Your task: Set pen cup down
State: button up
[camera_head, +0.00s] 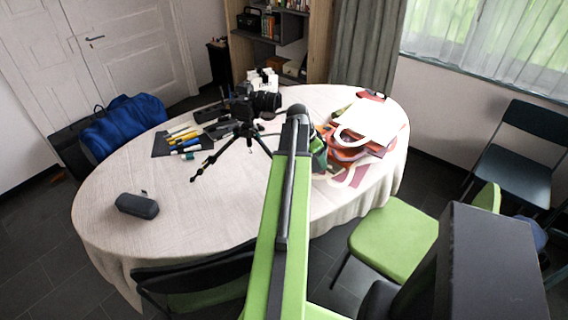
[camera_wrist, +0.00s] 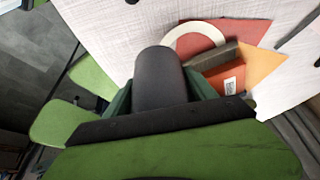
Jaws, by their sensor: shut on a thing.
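In the wrist view, my gripper (camera_wrist: 160,88) is shut on a dark grey, rounded, cylinder-like thing, which I take to be the pen cup (camera_wrist: 160,68). Its dark green fingers lie along both sides of it. Most of its lower part is hidden by the gripper body. In the head view, my green arm reaches over the right half of the oval table (camera_head: 235,205). The arm's dark end (camera_head: 298,114) is beside the bags, and I cannot make out the cup apart from it there. I cannot tell the height above the cloth.
A white bag (camera_head: 370,122) lies on red and orange items at the table's right. A camera on a tripod (camera_head: 248,130) stands left of my arm. Pens on a dark mat (camera_head: 180,138) and a dark case (camera_head: 137,205) are further left. The cloth between is clear.

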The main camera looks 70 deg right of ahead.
jog(key=w+f+b, duration=0.1)
jog(key=w, duration=0.1)
jog(key=w+f+b, duration=0.1)
jog(key=w+f, duration=0.1)
jog(key=w, duration=0.1)
jog(key=w+f+b, duration=0.1)
jog(key=w+f, duration=0.1)
jog(key=shift+w+d+b, duration=0.15)
jog(key=shift+d+b, duration=0.1)
jog(key=shift+b, duration=0.05)
jog(key=shift+w, duration=0.15)
notch_tip(320, 180, down, 4)
jog(key=b, duration=0.4)
jog(key=shift+f, duration=0.2)
jog(key=shift+r, duration=0.25)
jog(key=shift+f, duration=0.2)
jog(key=o, duration=1.5)
jog(key=shift+o, duration=0.2)
jog(key=shift+r, duration=0.1)
